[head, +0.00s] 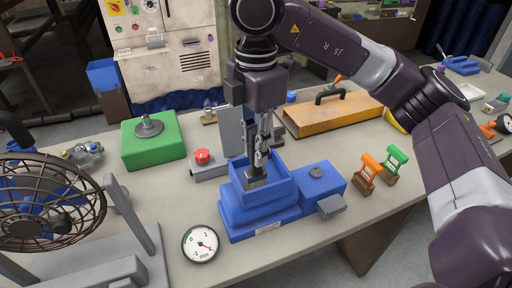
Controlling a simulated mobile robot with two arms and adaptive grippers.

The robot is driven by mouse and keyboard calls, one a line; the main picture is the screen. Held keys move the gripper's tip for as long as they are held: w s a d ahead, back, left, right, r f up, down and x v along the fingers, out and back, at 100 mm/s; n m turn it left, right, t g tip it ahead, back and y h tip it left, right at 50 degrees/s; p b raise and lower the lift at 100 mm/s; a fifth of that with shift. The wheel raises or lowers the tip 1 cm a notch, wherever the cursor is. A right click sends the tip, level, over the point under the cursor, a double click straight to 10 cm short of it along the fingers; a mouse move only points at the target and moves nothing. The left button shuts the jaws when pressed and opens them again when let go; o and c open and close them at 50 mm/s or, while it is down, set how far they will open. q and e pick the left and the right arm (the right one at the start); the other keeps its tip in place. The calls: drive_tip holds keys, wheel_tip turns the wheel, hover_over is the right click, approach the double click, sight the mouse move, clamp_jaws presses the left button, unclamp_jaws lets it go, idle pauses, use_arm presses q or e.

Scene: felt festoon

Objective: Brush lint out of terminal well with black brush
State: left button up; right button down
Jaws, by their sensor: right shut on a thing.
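The terminal well looks to be the open blue box (238,200) on the bench in the middle of the head view. My right gripper (258,158) points straight down over it, with its fingertips at the box opening. It is shut on a small dark piece, seemingly the black brush (256,181), which sits inside the box walls. The brush's lower end and the floor of the well are hidden, and I cannot make out any lint. My left gripper is not in view.
A blue block (318,180) adjoins the well on the right, with orange (371,167) and green (396,157) clips beyond. A red-button box (205,165), green block (153,146), dial gauge (201,243) and caged fan (45,205) lie left. An orange case (335,110) stands behind.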

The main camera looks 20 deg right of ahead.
drive_tip(key=shift+d, duration=1.95)
drive_tip(key=shift+f, duration=0.1)
drive_tip(key=shift+s, duration=0.15)
drive_tip(key=shift+s, duration=0.3)
idle(0.7)
